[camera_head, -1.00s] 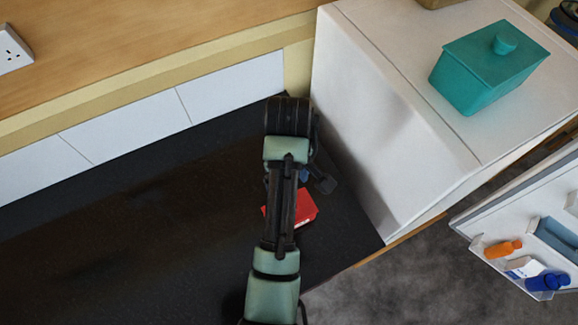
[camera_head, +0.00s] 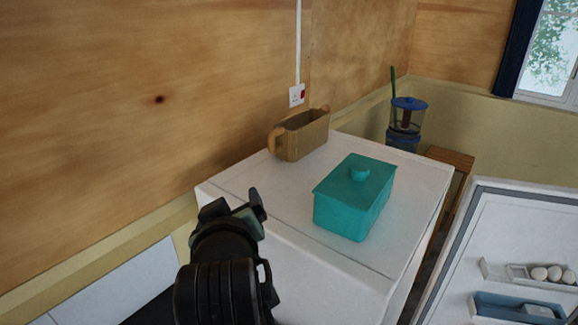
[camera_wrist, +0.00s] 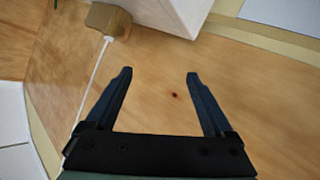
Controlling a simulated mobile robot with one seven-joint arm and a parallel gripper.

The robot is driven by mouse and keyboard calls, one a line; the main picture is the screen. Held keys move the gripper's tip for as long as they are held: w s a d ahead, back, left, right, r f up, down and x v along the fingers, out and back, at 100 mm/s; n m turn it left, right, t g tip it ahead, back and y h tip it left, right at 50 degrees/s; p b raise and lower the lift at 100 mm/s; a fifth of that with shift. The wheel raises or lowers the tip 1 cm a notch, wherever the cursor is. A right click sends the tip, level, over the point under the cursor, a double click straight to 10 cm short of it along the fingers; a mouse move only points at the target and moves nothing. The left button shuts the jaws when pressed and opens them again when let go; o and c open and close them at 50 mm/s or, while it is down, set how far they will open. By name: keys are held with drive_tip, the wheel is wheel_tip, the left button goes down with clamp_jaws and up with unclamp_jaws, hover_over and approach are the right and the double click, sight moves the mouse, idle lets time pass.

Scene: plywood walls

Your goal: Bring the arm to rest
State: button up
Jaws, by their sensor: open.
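My gripper (camera_head: 230,203) is raised in front of the left side of the white cabinet in the head view, with my arm reaching up from the bottom edge. In the wrist view my gripper (camera_wrist: 158,75) shows two dark fingers spread wide apart with nothing between them. Beyond the fingers is the plywood wall (camera_wrist: 220,85). The fingers look apart from the wall and from the cabinet.
The white cabinet (camera_head: 285,205) carries a teal lidded box (camera_head: 350,210) and a tan container with a handle (camera_head: 303,138). An open fridge door (camera_head: 510,220) with eggs (camera_head: 548,273) stands at the right. A blue-lidded blender (camera_head: 405,118) is behind. A socket (camera_head: 297,95) is on the wall.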

drive_tip(key=s+d+r+m+t+b, duration=0.1)
drive_tip(key=s+d+r+m+t, duration=0.1)
drive_tip(key=r, duration=0.7)
drive_tip(key=s+d+r+m+t+b, duration=0.1)
drive_tip(key=s+d+r+t, duration=0.3)
drive_tip(key=r, duration=0.5)
drive_tip(key=shift+m+t+h, duration=0.4)
drive_tip(key=shift+m+t, duration=0.1)
drive_tip(key=shift+t, duration=0.7)
drive_tip(key=s+d+r+m+t, duration=0.1)
drive_tip(key=s+r, duration=0.2)
drive_tip(key=s+d+r+t+h+b, duration=0.1)
drive_tip(key=s+r+t, duration=0.1)
drive_tip(key=s+r, duration=0.1)
drive_tip(key=s+d+r+m+t, duration=0.1)
drive_tip(key=s+r+t, duration=0.1)
drive_tip(key=s+r, duration=0.2)
drive_tip(key=shift+s+d+m+h+b, duration=0.1)
drive_tip(key=shift+s+m+h+b, duration=0.05)
drive_tip(key=shift+m+h+b, duration=0.2)
drive_tip(key=shift+c, duration=0.2)
